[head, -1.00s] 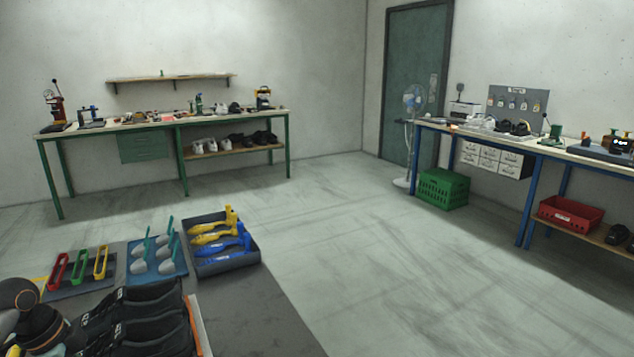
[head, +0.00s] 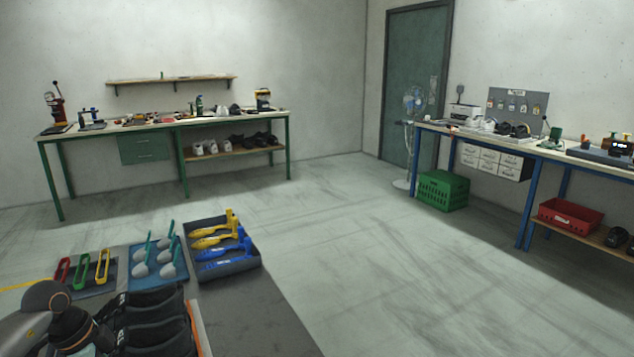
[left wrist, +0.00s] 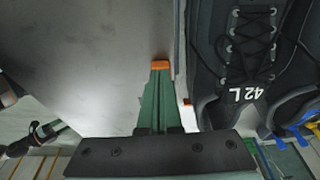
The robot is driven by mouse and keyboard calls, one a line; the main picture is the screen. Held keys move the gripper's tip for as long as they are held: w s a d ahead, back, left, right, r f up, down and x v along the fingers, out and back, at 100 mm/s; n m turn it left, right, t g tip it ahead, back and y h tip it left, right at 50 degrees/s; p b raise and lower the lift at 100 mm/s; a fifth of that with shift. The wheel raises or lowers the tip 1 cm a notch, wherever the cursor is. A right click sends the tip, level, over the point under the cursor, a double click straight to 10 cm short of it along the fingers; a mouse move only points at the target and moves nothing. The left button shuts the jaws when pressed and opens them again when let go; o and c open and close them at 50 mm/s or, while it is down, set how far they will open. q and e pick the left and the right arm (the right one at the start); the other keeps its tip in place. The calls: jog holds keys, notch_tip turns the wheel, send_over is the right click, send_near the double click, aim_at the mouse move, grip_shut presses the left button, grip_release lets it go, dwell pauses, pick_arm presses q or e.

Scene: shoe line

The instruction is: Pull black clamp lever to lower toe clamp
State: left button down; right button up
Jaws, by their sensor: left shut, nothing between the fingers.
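My left gripper (left wrist: 161,66) shows in the left wrist view, its green fingers with orange tips shut and empty. It is just left of a black laced shoe (left wrist: 245,60) marked "42 L". In the head view, part of my left arm shows at the bottom left, beside black shoes (head: 150,320) on the near table. No toe clamp can be made out for sure. A red machine with a dark upright lever (head: 55,88) stands on the far left bench. A small green device (head: 556,138) with a thin dark lever stands on the right bench. My right gripper is out of view.
The near table holds a tray (head: 238,268) of yellow and blue tools, a blue mat (head: 140,280) with grey, green-handled pieces, and coloured loops (head: 83,268). A green crate (head: 443,191) is on the floor by the right bench. The middle floor is clear.

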pick_arm(q)
jog(key=shift+w+d+p, duration=0.3)
jog(key=shift+w+d, duration=0.25)
jog(key=shift+d, duration=0.45)
jog(key=shift+w+d+p, duration=0.25)
jog(key=shift+w+d, duration=0.3)
jog(key=shift+d, duration=0.5)
jog(key=shift+w+d+p, duration=0.3)
jog(key=shift+w+d, duration=0.25)
jog(key=shift+d, duration=0.45)
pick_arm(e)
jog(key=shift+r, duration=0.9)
pick_arm(q)
jog(key=shift+s+a, duration=0.1)
jog(key=shift+a, duration=0.1)
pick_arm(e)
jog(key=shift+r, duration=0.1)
